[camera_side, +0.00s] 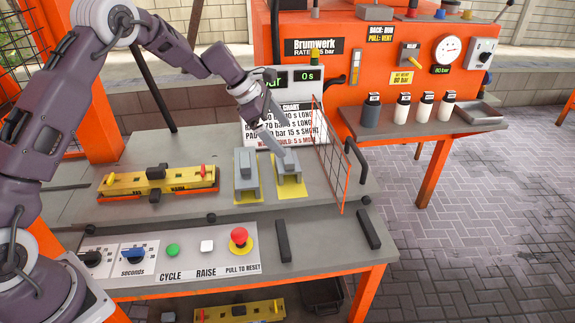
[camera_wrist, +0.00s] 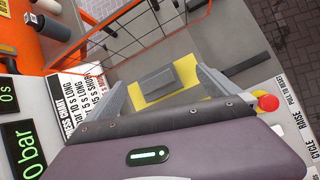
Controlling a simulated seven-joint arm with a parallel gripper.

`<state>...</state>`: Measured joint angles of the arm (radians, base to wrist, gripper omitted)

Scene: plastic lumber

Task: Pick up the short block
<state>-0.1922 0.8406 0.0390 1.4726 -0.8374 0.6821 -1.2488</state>
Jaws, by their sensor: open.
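Two grey blocks stand on yellow pads on the bench, a left block (camera_side: 246,170) and a right block (camera_side: 288,166). The right one looks a little lower, but their heights are hard to compare; no label on them is readable. My gripper (camera_side: 283,142) is open just above the right block, with its fingers angled down toward it. In the wrist view a grey block (camera_wrist: 158,80) on a yellow pad (camera_wrist: 190,72) shows between my two spread finger tips, apart from both. Contact is hard to judge in the side view. The left block is not clear in the wrist view.
An orange wire guard (camera_side: 332,160) stands close right of the right block. A yellow mould (camera_side: 157,181) lies at left. The control panel with a red button (camera_side: 239,236) is in front. A chart sign (camera_side: 285,120) stands behind. Bottles (camera_side: 424,106) stand on the side shelf.

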